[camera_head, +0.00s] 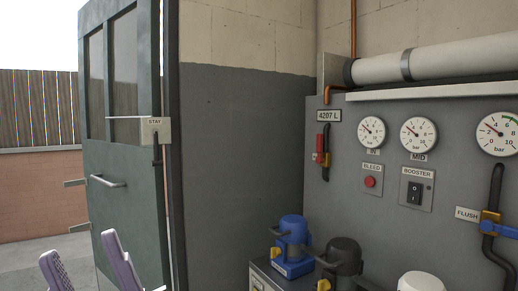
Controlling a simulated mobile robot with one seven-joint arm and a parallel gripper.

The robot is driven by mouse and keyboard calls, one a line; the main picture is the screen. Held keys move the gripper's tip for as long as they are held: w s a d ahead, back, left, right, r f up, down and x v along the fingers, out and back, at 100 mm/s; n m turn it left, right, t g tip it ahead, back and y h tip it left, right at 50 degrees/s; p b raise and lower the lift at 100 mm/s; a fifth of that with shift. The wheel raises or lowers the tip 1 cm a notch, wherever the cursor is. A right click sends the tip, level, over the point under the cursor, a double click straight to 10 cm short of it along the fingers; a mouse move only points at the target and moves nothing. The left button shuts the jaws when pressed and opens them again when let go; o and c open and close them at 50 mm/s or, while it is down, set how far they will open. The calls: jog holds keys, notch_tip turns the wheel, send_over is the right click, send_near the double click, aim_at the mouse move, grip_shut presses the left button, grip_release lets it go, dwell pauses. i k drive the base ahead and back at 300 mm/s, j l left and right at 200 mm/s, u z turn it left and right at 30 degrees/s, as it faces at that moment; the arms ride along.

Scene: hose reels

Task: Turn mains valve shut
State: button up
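My gripper (79,246) shows as two lilac fingers at the lower left, apart, with nothing seen between them. It is well left of the panel and touches no valve. No label reading mains is visible. A small valve with a red upright handle (320,143) sits on a short black pipe under the 4207 L plate, its handle roughly in line with the pipe. A second valve with a blue handle (492,228) sits on a black pipe at the right edge beside a FLUSH label; its handle lies across the pipe.
A grey panel (335,205) carries several gauges, a red BLEED button (370,182) and a BOOSTER switch (415,193). Blue (293,240) and black (343,258) pump-like units stand below it. An open green door (125,190) with a STAY box (154,131) stands left.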

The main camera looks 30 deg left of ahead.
aim_at(319, 160)
jog(key=u, duration=0.55)
jog(key=i+l, duration=0.1)
jog(key=i, duration=0.55)
jog(key=i+l, duration=0.1)
jog(key=i, duration=0.55)
jog(key=u, duration=0.05)
